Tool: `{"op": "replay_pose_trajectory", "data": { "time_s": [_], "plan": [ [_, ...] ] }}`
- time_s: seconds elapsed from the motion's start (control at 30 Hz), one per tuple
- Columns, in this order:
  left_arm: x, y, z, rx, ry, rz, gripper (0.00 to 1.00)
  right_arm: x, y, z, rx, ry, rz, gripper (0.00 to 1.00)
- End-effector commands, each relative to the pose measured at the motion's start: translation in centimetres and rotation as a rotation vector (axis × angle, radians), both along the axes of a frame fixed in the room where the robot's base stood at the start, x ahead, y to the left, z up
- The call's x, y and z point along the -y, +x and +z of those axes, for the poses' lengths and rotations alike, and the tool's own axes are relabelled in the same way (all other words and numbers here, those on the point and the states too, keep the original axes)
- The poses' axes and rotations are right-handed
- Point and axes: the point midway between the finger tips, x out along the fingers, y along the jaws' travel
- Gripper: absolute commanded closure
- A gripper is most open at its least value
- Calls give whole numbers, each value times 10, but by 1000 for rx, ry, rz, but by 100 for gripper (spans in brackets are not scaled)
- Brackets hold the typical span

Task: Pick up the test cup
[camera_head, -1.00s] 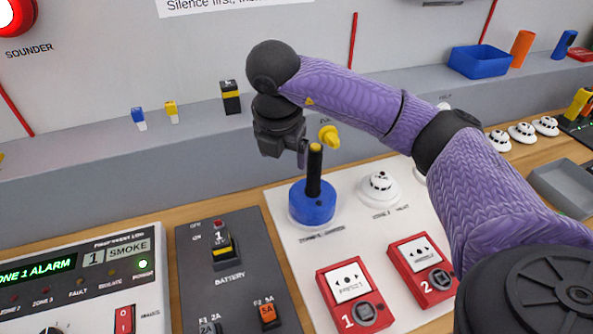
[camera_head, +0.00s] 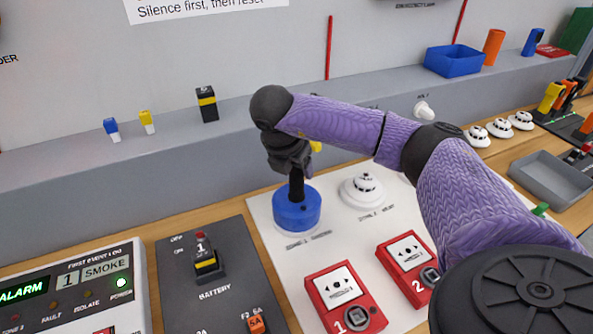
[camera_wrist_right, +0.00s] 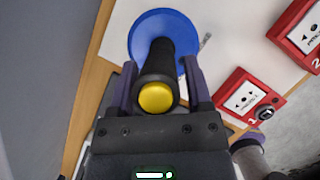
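The test cup is a blue round cup (camera_head: 297,210) with an upright black handle and a yellow tip. It sits on the white board over the zone 1 detector place, and whatever is under it is hidden. My right gripper (camera_head: 292,172) is above the cup, around its handle. In the right wrist view the blue cup (camera_wrist_right: 143,32) lies beyond the fingertips. The black handle stands between the two fingers (camera_wrist_right: 160,75), with a small gap seeming to show on each side. The right gripper looks open.
A white detector (camera_head: 362,190) is close to the cup's right. Two red call points (camera_head: 346,298) are in front. A battery panel (camera_head: 225,285) is at left. The grey ledge (camera_head: 90,165) runs behind. A grey tray (camera_head: 550,180) is at far right.

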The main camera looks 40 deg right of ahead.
Motion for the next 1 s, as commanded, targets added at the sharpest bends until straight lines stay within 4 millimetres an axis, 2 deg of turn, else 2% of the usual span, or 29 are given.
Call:
{"op": "replay_pose_trajectory", "data": {
  "time_s": [0.03, 0.2, 0.27, 0.3, 1.0],
  "plan": [
    [0, 0, 0, 0, 1, 0, 100, 0, 0, 0, 0, 0, 0, 49],
    [-2, 0, 0, 1, 3, -1, 100, 0, 0, 0, 1, 0, 0, 85],
    [-3, 0, 0, 0, 4, -1, 100, 0, 0, 0, 1, 0, 0, 97],
    [-3, 0, 0, 0, 5, -1, 100, 0, 0, 0, 1, 0, 0, 100],
    [-3, 0, 0, -1, 5, 1, 100, 0, 0, 0, 1, 0, 0, 100]
  ]
}}
